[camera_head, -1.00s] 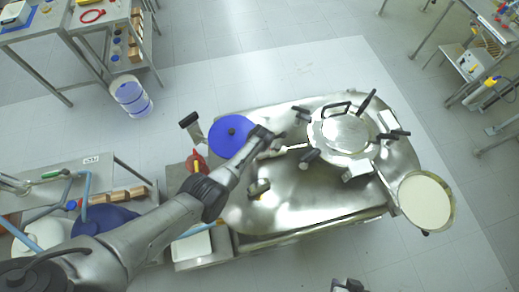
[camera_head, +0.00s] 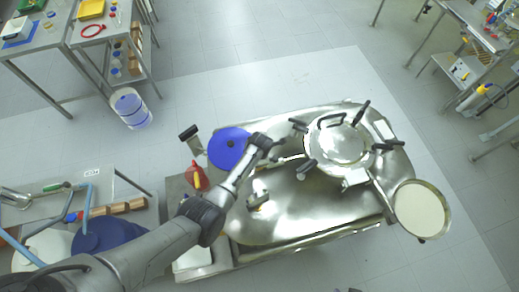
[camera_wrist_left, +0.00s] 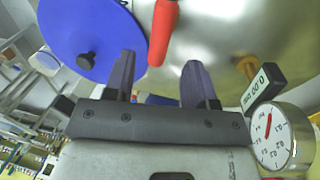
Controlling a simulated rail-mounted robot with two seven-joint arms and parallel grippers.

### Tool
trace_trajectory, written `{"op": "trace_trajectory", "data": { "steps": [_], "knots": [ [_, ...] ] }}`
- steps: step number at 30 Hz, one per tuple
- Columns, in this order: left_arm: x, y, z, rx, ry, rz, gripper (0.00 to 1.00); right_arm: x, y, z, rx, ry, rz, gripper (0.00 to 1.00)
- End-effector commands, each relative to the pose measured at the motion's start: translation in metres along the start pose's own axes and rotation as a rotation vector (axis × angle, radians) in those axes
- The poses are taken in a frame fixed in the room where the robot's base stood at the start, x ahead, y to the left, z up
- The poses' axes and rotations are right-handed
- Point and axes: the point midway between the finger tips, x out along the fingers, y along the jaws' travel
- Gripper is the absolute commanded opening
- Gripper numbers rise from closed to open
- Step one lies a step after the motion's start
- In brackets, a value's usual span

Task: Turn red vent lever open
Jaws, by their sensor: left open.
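The red lever (camera_wrist_left: 164,28) shows in the left wrist view as a rounded red handle coming down from the top edge. Its lower end lies beyond my left gripper (camera_wrist_left: 160,82), over the gap between the two dark fingers. The fingers are open with nothing between them, and I see no contact with the lever. In the head view my left gripper (camera_head: 264,142) is at the right edge of the blue disc (camera_head: 229,150), above the steel vessel. I cannot make out the lever there. Only a dark sliver, perhaps my right gripper, shows at the bottom edge.
A dial gauge (camera_wrist_left: 284,136) and a small display (camera_wrist_left: 262,87) stand right of the fingers. In the head view, the round lid (camera_head: 337,146) with black clamps is to the right, beside a round pan (camera_head: 420,210). A red-and-yellow item (camera_head: 196,176) stands left.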

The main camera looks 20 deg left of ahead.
Motion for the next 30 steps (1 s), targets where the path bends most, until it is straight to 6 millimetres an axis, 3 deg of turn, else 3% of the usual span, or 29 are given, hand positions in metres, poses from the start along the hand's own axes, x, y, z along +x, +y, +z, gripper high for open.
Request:
{"op": "trace_trajectory", "data": {
  "steps": [6, 15, 30],
  "knots": [
    [-0.038, 0.000, 0.001, 0.000, -0.004, 0.001, 0.51, -0.008, -0.001, -0.003, 0.005, 0.001, -0.004, 0.43],
    [-0.072, 0.000, 0.001, 0.001, -0.002, 0.000, 0.51, -0.010, -0.002, -0.004, 0.006, 0.001, -0.005, 0.43],
    [-0.082, 0.000, 0.000, 0.001, 0.001, -0.001, 0.51, -0.010, 0.001, -0.003, -0.003, -0.001, 0.002, 0.43]
  ]
}}
